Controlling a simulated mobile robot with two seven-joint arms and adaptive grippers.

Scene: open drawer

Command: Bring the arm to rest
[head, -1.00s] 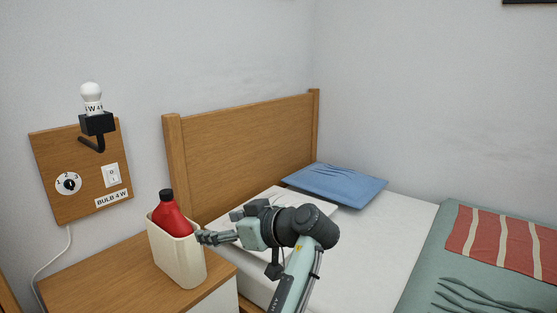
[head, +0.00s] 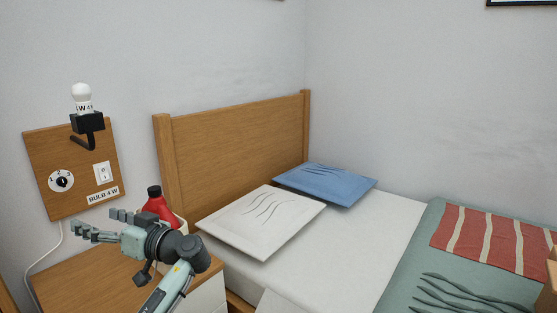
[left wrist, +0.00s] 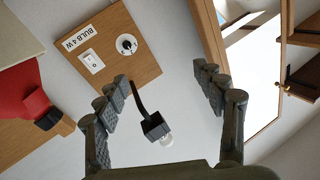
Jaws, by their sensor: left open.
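My left gripper (head: 98,224) is open and empty in the head view. It is raised in front of the bedside cabinet and the red bottle, with its fingers pointing left. In the left wrist view the two fingers of the left gripper (left wrist: 165,85) are spread wide, with nothing between them but the wall and lamp behind. My left arm comes up from the bottom of the head view and hides part of the cabinet top and the cream container. My right gripper is in neither view.
A red bottle (head: 158,205) with a black cap stands in a cream container on the wooden cabinet top (head: 65,285). A wall board (head: 75,178) carries a dial, a switch and a bulb lamp (head: 83,103). The bed with white pillow (head: 262,222) and blue pillow (head: 325,184) is right.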

